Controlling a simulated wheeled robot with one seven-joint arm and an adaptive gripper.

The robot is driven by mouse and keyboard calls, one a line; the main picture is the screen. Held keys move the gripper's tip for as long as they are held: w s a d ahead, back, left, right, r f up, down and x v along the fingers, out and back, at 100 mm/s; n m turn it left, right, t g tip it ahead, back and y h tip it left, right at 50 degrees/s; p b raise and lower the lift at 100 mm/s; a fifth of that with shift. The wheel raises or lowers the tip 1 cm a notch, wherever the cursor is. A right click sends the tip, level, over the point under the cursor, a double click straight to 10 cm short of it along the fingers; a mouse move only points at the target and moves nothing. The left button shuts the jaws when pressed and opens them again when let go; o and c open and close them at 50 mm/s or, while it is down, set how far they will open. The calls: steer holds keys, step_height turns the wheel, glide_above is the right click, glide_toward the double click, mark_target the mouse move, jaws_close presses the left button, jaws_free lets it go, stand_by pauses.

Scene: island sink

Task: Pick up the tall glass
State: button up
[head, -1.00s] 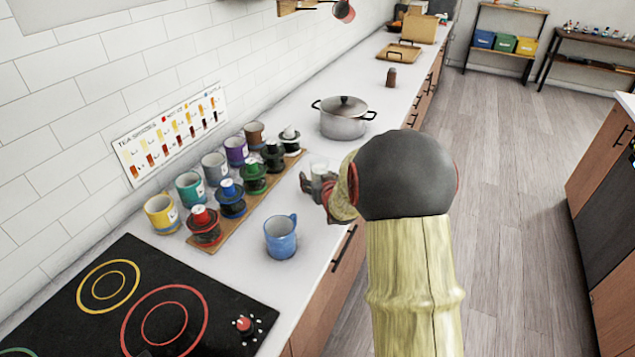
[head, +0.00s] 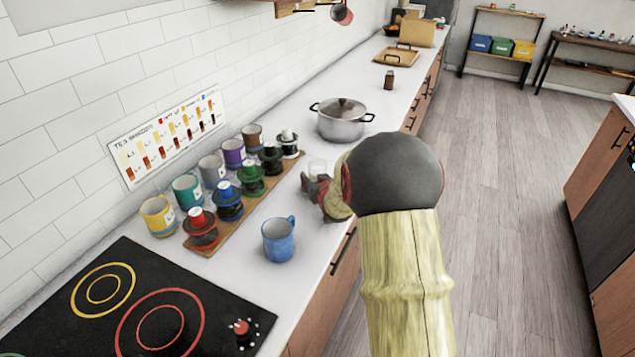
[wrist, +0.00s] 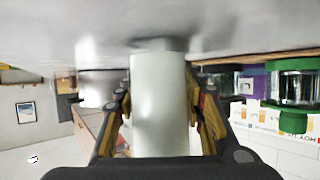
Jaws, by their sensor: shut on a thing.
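The tall glass (wrist: 160,105) is a pale, whitish, see-through cylinder between my gripper's two fingers in the wrist view, which is upside down. My gripper (wrist: 160,118) is shut on it, with a finger against each side. Its end meets or nearly meets the counter surface; I cannot tell whether it is lifted. In the head view the glass's top (head: 317,167) shows just beyond my gripper (head: 318,188). My arm hides part of the gripper.
A blue mug (head: 278,240) stands in front of my gripper. A wooden board (head: 240,215) with several lidded jars and a row of coloured mugs is to the left. A lidded pot (head: 341,122) stands behind. A black cooktop (head: 130,300) is at front left.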

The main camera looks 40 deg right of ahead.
steer(key=c, duration=0.8)
jaws_close()
